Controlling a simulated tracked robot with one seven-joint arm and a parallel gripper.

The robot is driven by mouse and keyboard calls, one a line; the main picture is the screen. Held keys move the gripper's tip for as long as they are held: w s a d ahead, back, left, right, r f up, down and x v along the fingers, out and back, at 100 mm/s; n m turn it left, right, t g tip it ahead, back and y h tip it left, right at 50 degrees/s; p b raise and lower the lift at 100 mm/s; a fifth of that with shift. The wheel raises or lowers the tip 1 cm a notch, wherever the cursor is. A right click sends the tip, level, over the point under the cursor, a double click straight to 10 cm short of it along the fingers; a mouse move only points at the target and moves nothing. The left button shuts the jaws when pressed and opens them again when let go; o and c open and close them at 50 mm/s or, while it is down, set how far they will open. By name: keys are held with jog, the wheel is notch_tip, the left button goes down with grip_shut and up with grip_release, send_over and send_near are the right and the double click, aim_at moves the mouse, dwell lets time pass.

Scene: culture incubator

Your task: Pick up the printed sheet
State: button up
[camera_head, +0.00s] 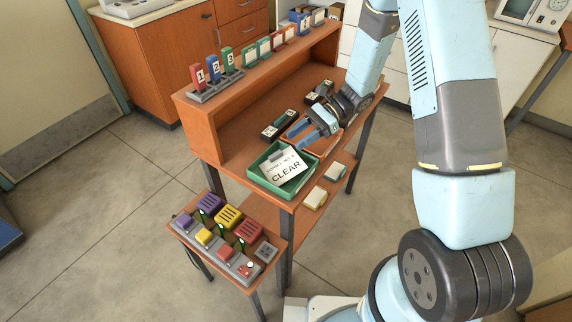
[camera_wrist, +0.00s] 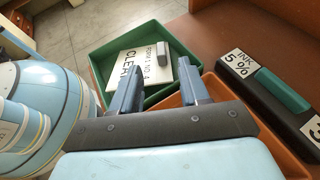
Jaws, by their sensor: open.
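The printed sheet (camera_head: 284,166) is white with black lettering, the largest word reading "CLEAR". It lies tilted in a green tray (camera_head: 262,184) on the desk's front end. A small grey block sits on the sheet at its upper edge. The wrist view also shows the sheet (camera_wrist: 133,66) and the block (camera_wrist: 164,50). My gripper (camera_head: 312,128) is open and empty, with blue fingers. It is above an orange tray, beside the green tray and apart from the sheet. In the wrist view my gripper's fingertips (camera_wrist: 156,70) point toward the sheet.
The orange tray (camera_wrist: 285,157) adjoins the green one. Black ink pads (camera_head: 279,124) lie behind, one labelled "INK 5%" (camera_wrist: 262,92). A raised shelf (camera_head: 255,85) carries numbered stamps. A lower side stand (camera_head: 200,252) holds coloured blocks. Pale blocks (camera_head: 316,197) sit on a lower ledge.

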aim_at(280, 151)
jog(key=shift+x, duration=3.1)
jog(key=shift+f, duration=0.1)
grip_shut()
